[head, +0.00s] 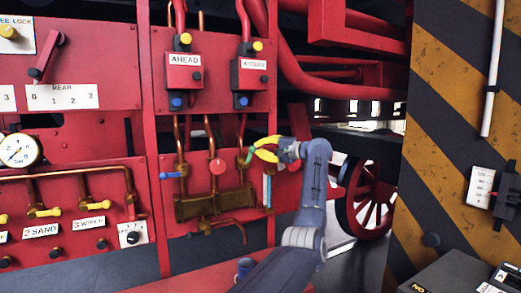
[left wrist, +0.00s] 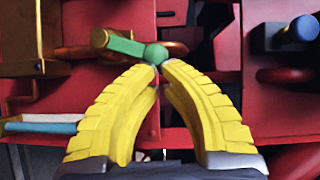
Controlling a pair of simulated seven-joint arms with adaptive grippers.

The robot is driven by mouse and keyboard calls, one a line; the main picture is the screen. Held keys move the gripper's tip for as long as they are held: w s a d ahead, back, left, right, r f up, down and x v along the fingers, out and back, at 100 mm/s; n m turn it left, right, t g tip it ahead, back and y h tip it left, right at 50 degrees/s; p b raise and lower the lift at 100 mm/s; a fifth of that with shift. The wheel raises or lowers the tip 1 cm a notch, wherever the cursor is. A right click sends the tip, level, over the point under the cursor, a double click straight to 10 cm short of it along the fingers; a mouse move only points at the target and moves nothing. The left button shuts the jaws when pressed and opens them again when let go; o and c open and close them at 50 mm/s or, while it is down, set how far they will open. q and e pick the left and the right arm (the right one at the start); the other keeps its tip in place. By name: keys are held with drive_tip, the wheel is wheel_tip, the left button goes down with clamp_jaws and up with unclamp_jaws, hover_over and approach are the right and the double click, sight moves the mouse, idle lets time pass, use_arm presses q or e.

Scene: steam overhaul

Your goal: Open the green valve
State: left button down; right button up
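The green valve (head: 249,157) is a small green lever handle on the brass pipework of the lower red panel in the head view. In the left wrist view the green handle (left wrist: 125,45) lies roughly crosswise from a brass hub, with a rounded darker green end at its right. My left gripper (head: 263,149) has yellow fingers and reaches the handle from the right. In the left wrist view the left gripper's fingertips (left wrist: 159,66) meet just at the handle's rounded end. Whether they touch it, I cannot tell. My right gripper is not in view.
A brass block (head: 214,205) sits below the valve. A red round knob (head: 217,167) and a blue handle (head: 173,175) are to its left. A blue and white tube (head: 267,190) stands close below the gripper. A striped pillar (head: 455,120) is at the right.

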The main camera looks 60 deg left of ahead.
use_arm(q)
drive_tip(key=shift+s+r+n+t+h, duration=0.4)
drive_tip(key=shift+s+r+n, duration=0.1)
drive_tip(key=shift+s+n, duration=0.3)
idle(4.4)
drive_tip(key=shift+w, duration=0.15)
idle(0.5)
